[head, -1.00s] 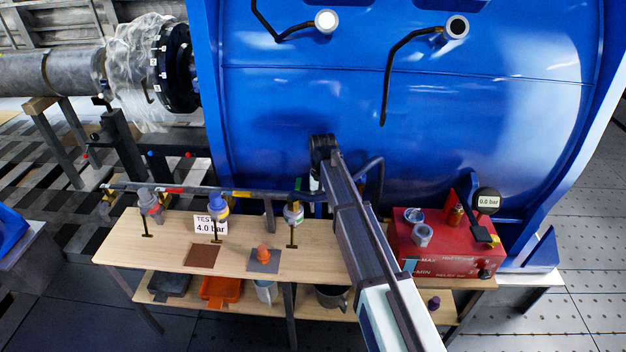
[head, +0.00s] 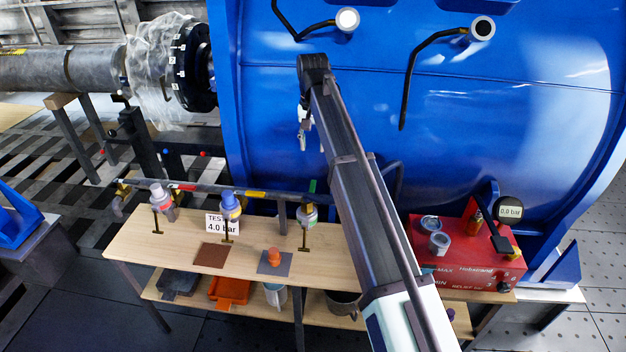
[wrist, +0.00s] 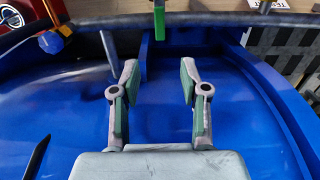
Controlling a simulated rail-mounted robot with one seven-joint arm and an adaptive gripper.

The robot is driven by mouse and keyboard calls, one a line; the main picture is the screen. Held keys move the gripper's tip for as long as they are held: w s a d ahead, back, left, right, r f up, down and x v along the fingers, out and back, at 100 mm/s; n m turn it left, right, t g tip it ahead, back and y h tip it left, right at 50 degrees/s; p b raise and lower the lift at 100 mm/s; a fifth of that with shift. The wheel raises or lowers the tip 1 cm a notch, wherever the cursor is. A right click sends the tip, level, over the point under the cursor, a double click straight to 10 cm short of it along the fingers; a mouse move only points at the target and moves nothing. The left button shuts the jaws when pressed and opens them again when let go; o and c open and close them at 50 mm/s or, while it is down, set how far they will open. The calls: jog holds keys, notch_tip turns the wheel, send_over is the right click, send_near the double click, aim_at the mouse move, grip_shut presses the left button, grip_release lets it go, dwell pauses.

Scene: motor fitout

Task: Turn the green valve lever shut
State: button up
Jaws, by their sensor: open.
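The green valve lever (head: 313,186) stands upright in the head view, across the line of the horizontal dark pipe (head: 185,188) behind the workbench. In the wrist view the green lever (wrist: 159,22) is at the top centre, crosswise to the pipe, beyond my fingertips. My gripper (head: 304,128) hangs in front of the blue tank, above the lever and apart from it. In the wrist view its two green-padded fingers (wrist: 158,78) are spread with nothing between them. The pressure gauge (head: 509,211) reads 0.0 bar.
A sign reading TEST 4.0 bar (head: 222,223) stands there. A red pump box (head: 465,262) sits at the right. The blue tank (head: 450,120) fills the space behind my arm.

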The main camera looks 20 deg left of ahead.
aim_at(313, 185)
notch_tip(313, 185, down, 14)
jog(key=p, duration=0.3)
jog(key=shift+f+p, duration=0.15)
jog(key=shift+p, duration=0.2)
grip_shut()
